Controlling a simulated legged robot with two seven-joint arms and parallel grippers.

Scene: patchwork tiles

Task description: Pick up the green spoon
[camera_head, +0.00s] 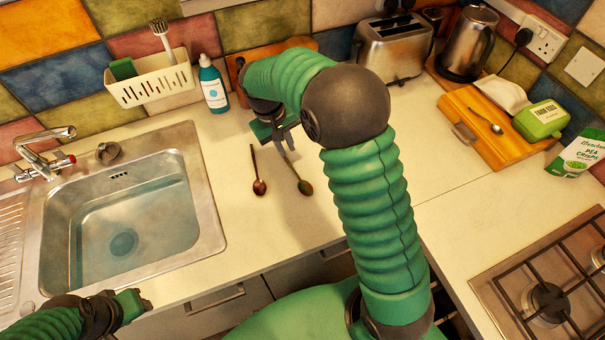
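Two spoons lie on the pale worktop right of the sink. The dark spoon with a greenish bowl (305,187) is the right one, its handle pointing up and left. A reddish-brown spoon (259,186) lies to its left. My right gripper (285,139) hangs over the worktop just beyond the greenish spoon's handle end. Its fingers look apart, with nothing seen held. They hide the handle's tip, so I cannot tell whether they touch it. My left gripper (140,302) is at the lower left, in front of the sink, away from both spoons; its fingers are unclear.
The sink (190,150) holds water at the left. A white rack (150,88) and a blue bottle (213,88) stand behind. A toaster (393,50), kettle (470,45), wooden board (497,140) with a metal spoon (485,121), and hob (545,290) are at the right.

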